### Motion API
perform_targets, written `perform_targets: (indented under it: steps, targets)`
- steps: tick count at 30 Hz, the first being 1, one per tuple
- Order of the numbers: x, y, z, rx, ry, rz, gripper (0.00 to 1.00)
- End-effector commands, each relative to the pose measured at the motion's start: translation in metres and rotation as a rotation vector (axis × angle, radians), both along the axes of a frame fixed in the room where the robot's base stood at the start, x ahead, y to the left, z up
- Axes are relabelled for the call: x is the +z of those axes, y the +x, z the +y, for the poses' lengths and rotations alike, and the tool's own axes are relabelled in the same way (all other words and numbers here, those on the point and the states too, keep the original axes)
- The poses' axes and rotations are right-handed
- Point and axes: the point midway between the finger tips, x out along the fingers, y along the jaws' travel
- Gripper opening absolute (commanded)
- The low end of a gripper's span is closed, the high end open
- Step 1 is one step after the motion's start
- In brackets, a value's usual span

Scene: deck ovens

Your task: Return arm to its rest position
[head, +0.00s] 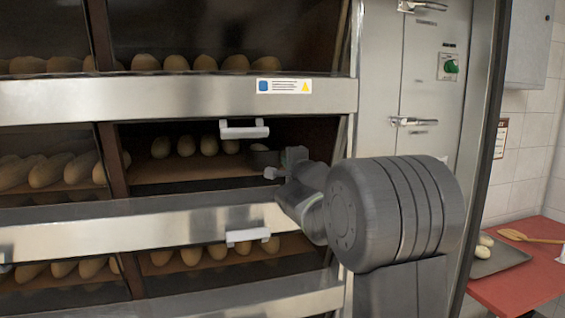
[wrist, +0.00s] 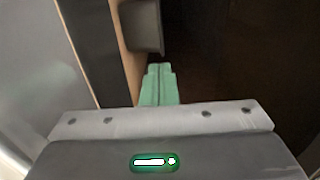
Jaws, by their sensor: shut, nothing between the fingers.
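My gripper (head: 284,159) is in front of the middle deck oven, at the right end of its opening. My grey arm runs from it to the lower right and hides part of the oven's right frame. In the wrist view the two green fingers (wrist: 159,70) lie together, with nothing between them. A dark grey part (wrist: 145,25) stands just beyond the fingertips; I cannot tell whether they touch it.
Deck ovens with loaves (head: 175,62) on several levels fill the left. White handles (head: 244,130) stick out from the fronts. A steel panel with a green knob (head: 451,66) stands at right. A red table (head: 520,280) holds a tray (head: 497,260) and wooden utensil (head: 530,237).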

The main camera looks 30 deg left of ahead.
Motion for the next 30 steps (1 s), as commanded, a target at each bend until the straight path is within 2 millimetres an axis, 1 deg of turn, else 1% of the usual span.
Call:
perform_targets:
  steps: [1, 3, 6, 13, 23, 26, 30]
  targets:
    - [0.0, -0.005, -0.007, -0.001, 0.001, -0.001, 0.0]
    - [0.0, -0.01, -0.014, 0.0, 0.002, 0.0, 0.0]
    - [0.0, -0.016, -0.021, 0.0, 0.001, 0.0, 0.0]
    - [0.0, -0.02, -0.026, 0.0, 0.001, 0.001, 0.0]
    - [0.0, -0.018, -0.023, 0.0, 0.001, 0.0, 0.0]
    - [0.001, -0.014, -0.017, 0.0, 0.001, 0.001, 0.0]
    - [0.0, -0.002, -0.003, 0.0, -0.001, 0.001, 0.0]
